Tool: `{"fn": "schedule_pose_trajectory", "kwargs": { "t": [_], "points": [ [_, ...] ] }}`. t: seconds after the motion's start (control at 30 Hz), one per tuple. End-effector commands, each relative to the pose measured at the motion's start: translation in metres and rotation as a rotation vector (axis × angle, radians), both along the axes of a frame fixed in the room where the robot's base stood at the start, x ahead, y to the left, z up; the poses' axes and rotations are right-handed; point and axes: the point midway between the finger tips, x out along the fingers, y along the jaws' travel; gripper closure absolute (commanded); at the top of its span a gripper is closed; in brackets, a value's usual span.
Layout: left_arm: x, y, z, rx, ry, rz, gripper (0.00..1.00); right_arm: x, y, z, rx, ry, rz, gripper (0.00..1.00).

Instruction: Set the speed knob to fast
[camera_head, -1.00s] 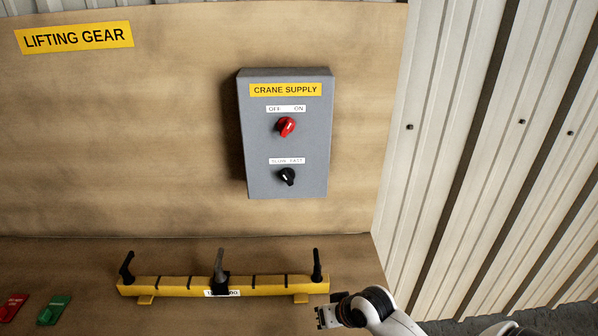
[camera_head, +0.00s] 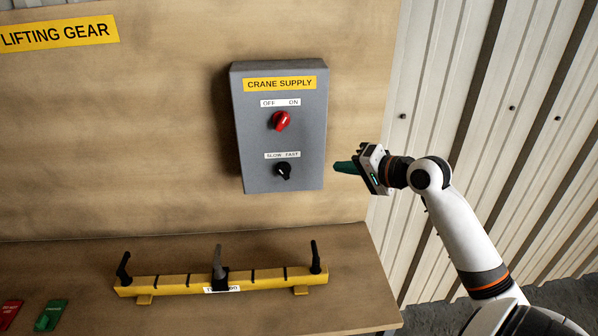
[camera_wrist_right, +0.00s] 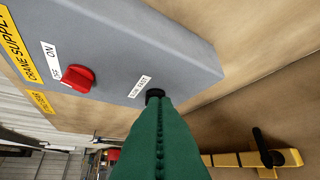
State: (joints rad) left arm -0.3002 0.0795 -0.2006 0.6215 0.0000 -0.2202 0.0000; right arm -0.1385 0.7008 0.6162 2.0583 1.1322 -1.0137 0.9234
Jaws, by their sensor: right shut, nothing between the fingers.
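The black speed knob (camera_head: 283,171) is on the lower front of the grey crane supply box (camera_head: 308,132), under a small SLOW / FAST label (camera_head: 283,155). I cannot tell which word its pointer faces. My right gripper (camera_head: 337,168) is shut and empty, just right of the box at about the knob's height, its green fingers pointing left. In the right wrist view the green fingers (camera_wrist_right: 158,112) cover part of the black knob (camera_wrist_right: 154,93); I cannot tell whether they touch it. My left gripper is not in view.
A red knob (camera_head: 281,121) sits above on the same box, under an OFF / ON label. Below, a yellow rack (camera_head: 170,286) with several black-handled levers lies on the wooden bench. Red and green tags lie at the lower left. A corrugated wall stands at the right.

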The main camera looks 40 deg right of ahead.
Motion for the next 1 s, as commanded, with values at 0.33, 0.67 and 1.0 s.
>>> {"fn": "schedule_pose_trajectory", "kwargs": {
  "t": [0.33,0.67,1.0],
  "points": [
    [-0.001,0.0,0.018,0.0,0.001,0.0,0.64,0.039,0.006,-0.011,0.003,0.001,0.0,1.0],
    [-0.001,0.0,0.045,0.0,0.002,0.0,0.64,0.098,0.023,-0.037,0.003,0.003,0.001,1.0],
    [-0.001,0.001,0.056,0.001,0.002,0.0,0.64,0.11,0.044,-0.055,-0.002,0.001,-0.001,1.0]
  ]
}}
